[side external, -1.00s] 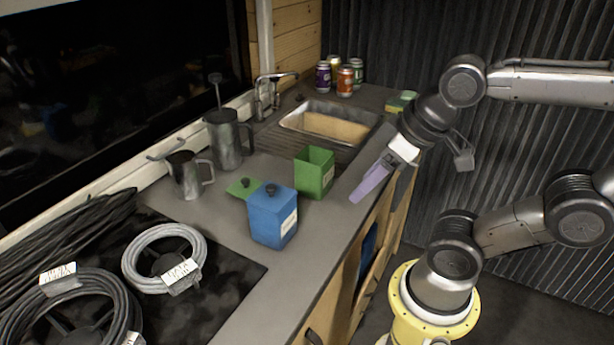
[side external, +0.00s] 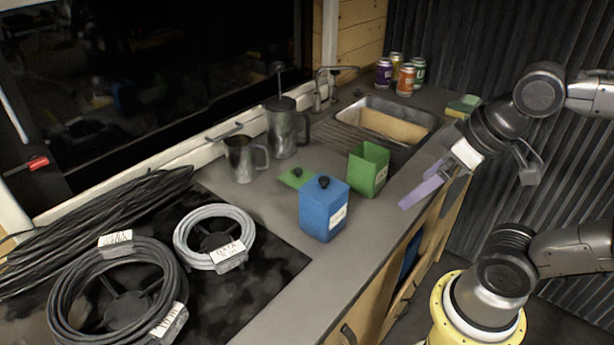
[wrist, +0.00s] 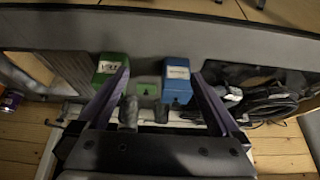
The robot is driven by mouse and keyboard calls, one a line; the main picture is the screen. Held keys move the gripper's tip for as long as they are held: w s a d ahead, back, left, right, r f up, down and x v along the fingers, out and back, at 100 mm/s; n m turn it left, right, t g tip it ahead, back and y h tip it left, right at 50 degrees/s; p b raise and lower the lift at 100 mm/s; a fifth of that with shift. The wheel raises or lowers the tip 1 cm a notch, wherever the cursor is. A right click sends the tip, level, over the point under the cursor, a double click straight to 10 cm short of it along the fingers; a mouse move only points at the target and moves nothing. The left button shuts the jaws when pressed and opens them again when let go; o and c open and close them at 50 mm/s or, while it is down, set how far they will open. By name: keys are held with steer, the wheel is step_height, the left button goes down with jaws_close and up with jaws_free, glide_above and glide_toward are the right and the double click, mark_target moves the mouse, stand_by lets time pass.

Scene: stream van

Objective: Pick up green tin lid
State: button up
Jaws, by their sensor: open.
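The green tin lid (side external: 293,178) lies flat on the grey counter with a dark knob on top, behind the blue tin (side external: 324,210) and partly hidden by it. In the wrist view the lid (wrist: 146,89) shows between the green tin and the blue tin. The open green tin (side external: 368,170) stands to the right, without a lid. The blue tin has its lid on. My gripper (side external: 425,185) is at the counter's front edge, right of the green tin, apart from everything. In the wrist view its two purple fingers (wrist: 162,80) are spread wide with nothing held.
A metal jug (side external: 241,160) and a French press (side external: 285,128) stand behind the lid. Coiled cables (side external: 215,238) lie at the left. The sink (side external: 385,122), several cans (side external: 406,80) and a sponge (side external: 462,106) are at the back right. The front counter strip is bare.

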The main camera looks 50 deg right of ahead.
steer(key=w+d+r+m+g, duration=0.1)
steer(key=w+r+m, duration=0.4)
steer(key=w+m, duration=0.35)
steer(key=w+r+m+g, duration=0.2)
steer(key=w+r+m, duration=0.45)
steer(key=w, duration=0.25)
steer(key=m+g, duration=0.2)
steer(key=m, duration=0.1)
glide_above(298, 169)
step_height(298, 169, down, 11)
steer(key=shift+g, duration=0.3)
step_height(298, 169, down, 8)
steer(key=shift+d+f, duration=0.15)
steer(key=shift+f, duration=0.05)
steer(key=shift+a+f, duration=0.2)
steer(key=shift+f, duration=2.85)
